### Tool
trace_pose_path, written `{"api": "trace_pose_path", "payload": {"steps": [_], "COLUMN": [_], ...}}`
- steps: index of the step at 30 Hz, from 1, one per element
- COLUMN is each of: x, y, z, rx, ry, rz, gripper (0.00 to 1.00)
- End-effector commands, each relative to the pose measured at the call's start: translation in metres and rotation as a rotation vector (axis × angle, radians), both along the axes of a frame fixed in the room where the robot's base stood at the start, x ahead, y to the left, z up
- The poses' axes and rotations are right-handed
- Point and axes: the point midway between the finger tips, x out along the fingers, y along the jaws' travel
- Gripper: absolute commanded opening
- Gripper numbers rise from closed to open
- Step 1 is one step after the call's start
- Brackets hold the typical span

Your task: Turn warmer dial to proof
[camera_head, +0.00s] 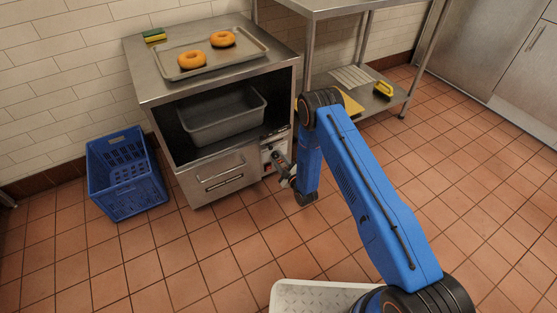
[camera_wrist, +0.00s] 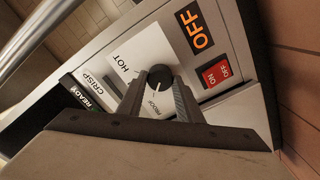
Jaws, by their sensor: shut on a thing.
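The warmer (camera_head: 215,178) is a steel cabinet at the left of the head view, with its control panel (camera_head: 270,150) at its right front. In the wrist view the black dial (camera_wrist: 157,73) sits on a plate lettered HOT and PROOF. A pale pointer mark on its lower side points toward PROOF. My gripper (camera_wrist: 160,82) is shut on the dial, one finger on each side. In the head view my gripper (camera_head: 284,168) is at the panel and hides the dial.
A red on/off switch (camera_wrist: 216,72) and an orange OFF display (camera_wrist: 193,27) are right of the dial. A tray (camera_head: 203,65) with two bagels lies on the warmer. A blue crate (camera_head: 125,172) stands left, a steel table (camera_head: 345,8) right.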

Motion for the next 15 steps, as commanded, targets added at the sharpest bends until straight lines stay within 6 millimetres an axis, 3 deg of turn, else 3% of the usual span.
{"api": "trace_pose_path", "payload": {"steps": [15], "x": [-0.0013], "y": [0.0002], "z": [-0.0012], "rx": [-0.139], "ry": [-0.092], "rz": [0.001], "gripper": [0.1]}}
